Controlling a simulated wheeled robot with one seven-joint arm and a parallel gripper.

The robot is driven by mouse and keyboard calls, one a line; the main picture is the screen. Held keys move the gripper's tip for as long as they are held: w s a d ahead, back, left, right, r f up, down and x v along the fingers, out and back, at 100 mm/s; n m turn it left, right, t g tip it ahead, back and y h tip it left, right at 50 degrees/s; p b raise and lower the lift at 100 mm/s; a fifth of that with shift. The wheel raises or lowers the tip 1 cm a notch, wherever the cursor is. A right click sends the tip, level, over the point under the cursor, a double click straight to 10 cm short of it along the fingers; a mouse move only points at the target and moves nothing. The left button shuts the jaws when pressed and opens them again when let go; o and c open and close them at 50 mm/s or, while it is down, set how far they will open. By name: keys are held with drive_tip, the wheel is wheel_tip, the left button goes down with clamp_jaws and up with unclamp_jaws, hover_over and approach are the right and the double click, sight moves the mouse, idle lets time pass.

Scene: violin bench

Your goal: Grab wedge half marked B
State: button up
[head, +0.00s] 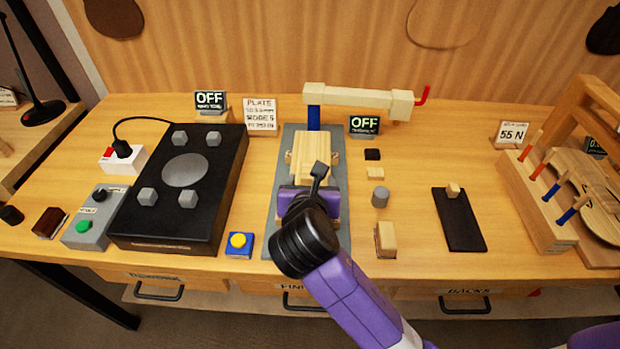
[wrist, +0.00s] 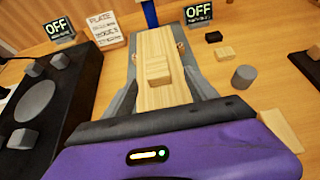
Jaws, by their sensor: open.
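No letter B is legible on any wooden piece, so I cannot tell which one is the marked wedge half. A pale wooden piece (head: 313,154) lies on the grey mat (head: 282,215) at the middle of the bench. It also shows in the wrist view as a long pale board (wrist: 160,45) with a small pale block (wrist: 157,72) on top. My gripper (head: 310,182) is over the near part of this piece. In the wrist view its grey fingers are apart, one on each side of the board. My wrist hides the near end.
A black plate device (head: 215,205) stands left, with a blue box with a yellow button (head: 239,244) beside it. A pale block (head: 385,238), a grey cylinder (head: 380,197) and a black tray (head: 460,222) are right. A clamp-like wooden arm (head: 355,97) stands behind.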

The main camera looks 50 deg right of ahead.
drive_tip(key=shift+w+a+x, duration=0.1)
drive_tip(key=shift+x, duration=1.7)
drive_tip(key=shift+w+a+x, duration=0.1)
drive_tip(key=shift+x, duration=1.7)
clamp_jaws()
